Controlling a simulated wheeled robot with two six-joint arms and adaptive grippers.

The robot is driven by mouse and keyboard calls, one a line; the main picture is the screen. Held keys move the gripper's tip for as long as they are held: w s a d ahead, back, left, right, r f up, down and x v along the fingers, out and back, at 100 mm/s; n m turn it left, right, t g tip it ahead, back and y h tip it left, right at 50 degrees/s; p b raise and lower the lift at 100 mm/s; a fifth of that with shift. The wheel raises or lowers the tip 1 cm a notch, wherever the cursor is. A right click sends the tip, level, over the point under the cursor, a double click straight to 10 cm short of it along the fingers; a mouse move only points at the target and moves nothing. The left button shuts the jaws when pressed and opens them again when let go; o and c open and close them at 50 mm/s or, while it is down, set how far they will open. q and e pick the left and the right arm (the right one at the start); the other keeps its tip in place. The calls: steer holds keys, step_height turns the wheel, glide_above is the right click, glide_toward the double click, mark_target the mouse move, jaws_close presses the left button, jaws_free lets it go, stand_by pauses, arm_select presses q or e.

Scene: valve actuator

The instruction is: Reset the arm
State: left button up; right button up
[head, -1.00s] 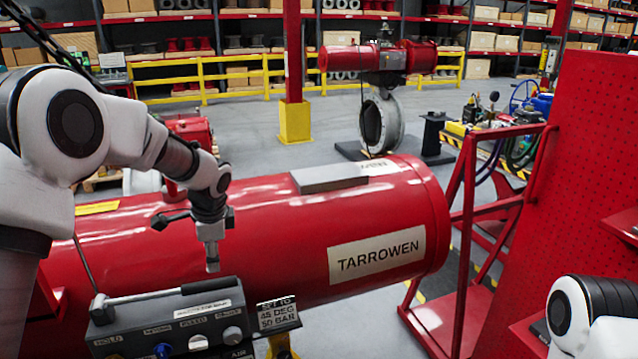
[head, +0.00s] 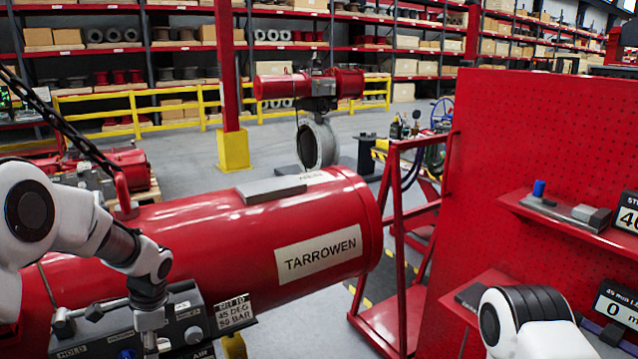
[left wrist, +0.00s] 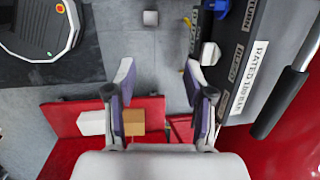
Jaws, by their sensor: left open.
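My left gripper (head: 150,338) is low over the front of the grey control box (head: 185,312) at the lower left of the head view. In the left wrist view my left gripper (left wrist: 157,78) has its two fingers wide apart with nothing between them. The control box (left wrist: 238,55) lies just right of the fingers there, with a white knob (left wrist: 210,53) close to the right fingertip, a blue knob (left wrist: 217,6) and a lever with a black grip (left wrist: 280,102). I cannot tell whether the finger touches the box. My right gripper is out of view; only part of that arm shows.
The red TARROWEN cylinder (head: 265,235) lies behind the box. A set-to sign (head: 235,312) stands beside it. A red pegboard panel (head: 530,130) with small shelves (head: 560,212) rises at right, near my right arm.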

arm_select(q)
steer(key=s+d+f+n+g+h+b, duration=0.1)
steer(key=s+d+f+g+b, duration=0.15)
steer(key=s+f, duration=0.95)
steer(key=s+d+f+g+h+b, duration=0.1)
steer(key=s+d+f+g, duration=0.15)
steer(key=s+f, duration=0.9)
steer(key=s+d+f+n+t+h+b, duration=0.15)
steer(key=s+f+n, duration=0.25)
steer(key=s, duration=0.4)
steer(key=s+d+f+n+g+y, duration=0.1)
steer(key=s+d+f+n, duration=0.2)
steer(key=s, duration=0.4)
steer(key=w+n+t, duration=0.2)
steer(key=n+t, duration=0.1)
steer(key=w+n+t, duration=0.1)
steer(key=w, duration=0.1)
steer(key=shift+a+r+n, duration=0.25)
steer(key=shift+r+n, duration=0.05)
steer(key=shift+s, duration=0.15)
